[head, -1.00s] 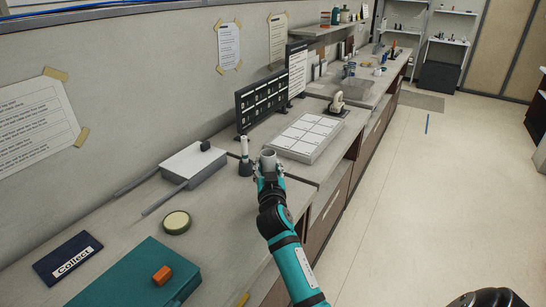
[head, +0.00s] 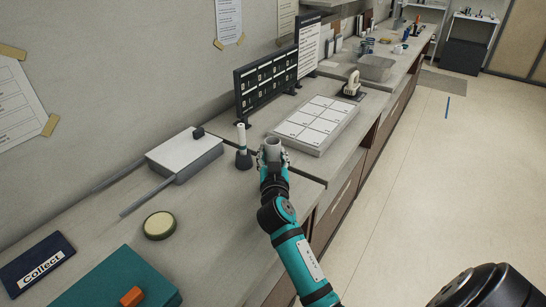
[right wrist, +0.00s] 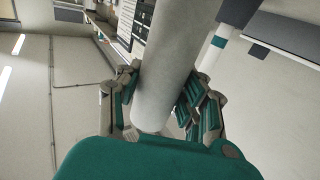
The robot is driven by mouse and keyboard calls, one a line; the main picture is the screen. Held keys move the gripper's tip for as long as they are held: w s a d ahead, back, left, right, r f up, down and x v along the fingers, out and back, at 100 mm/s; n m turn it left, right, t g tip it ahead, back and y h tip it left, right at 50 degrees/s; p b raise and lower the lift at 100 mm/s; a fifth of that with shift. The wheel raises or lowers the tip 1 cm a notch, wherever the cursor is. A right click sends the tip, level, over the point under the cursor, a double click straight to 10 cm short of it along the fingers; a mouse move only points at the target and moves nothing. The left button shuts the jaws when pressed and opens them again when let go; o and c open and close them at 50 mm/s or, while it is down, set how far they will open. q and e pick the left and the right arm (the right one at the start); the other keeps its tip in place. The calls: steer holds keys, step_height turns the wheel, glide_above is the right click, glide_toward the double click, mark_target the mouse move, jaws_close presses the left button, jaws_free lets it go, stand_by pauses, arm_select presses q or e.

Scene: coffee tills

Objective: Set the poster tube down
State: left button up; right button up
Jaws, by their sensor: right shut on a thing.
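The poster tube (head: 272,145) is a plain grey cylinder. It stands roughly upright in my right gripper (head: 271,161), seen nearly end-on from above in the head view. In the right wrist view the tube (right wrist: 168,70) runs up between the fingers of my right gripper (right wrist: 165,108), which is shut on it. The gripper is over or beside the counter's front edge, just right of a white stick in a dark stand. I cannot tell whether the tube's lower end touches the counter. My left gripper is not in view.
The white stick (head: 241,138) with its stand is close left of the tube. A panel of white squares (head: 318,127) lies behind it, before a black board (head: 266,82). A grey box (head: 184,154) and a round tin (head: 159,225) are left. Bare counter (head: 222,215) lies between.

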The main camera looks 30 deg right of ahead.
steer(key=o, duration=1)
steer(key=shift+s+a+r, duration=0.1)
steer(key=shift+s+a, duration=0.05)
steer(key=shift+c, duration=0.2)
steer(key=shift+o, duration=1.1)
steer(key=shift+s+a+r, duration=0.1)
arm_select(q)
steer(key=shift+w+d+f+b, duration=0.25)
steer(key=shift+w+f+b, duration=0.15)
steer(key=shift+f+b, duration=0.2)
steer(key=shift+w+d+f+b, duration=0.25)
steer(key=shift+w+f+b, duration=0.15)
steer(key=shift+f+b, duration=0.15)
arm_select(e)
steer(key=v, duration=1.1)
steer(key=shift+s, duration=0.4)
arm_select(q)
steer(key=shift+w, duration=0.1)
arm_select(e)
steer(key=shift+a, duration=0.1)
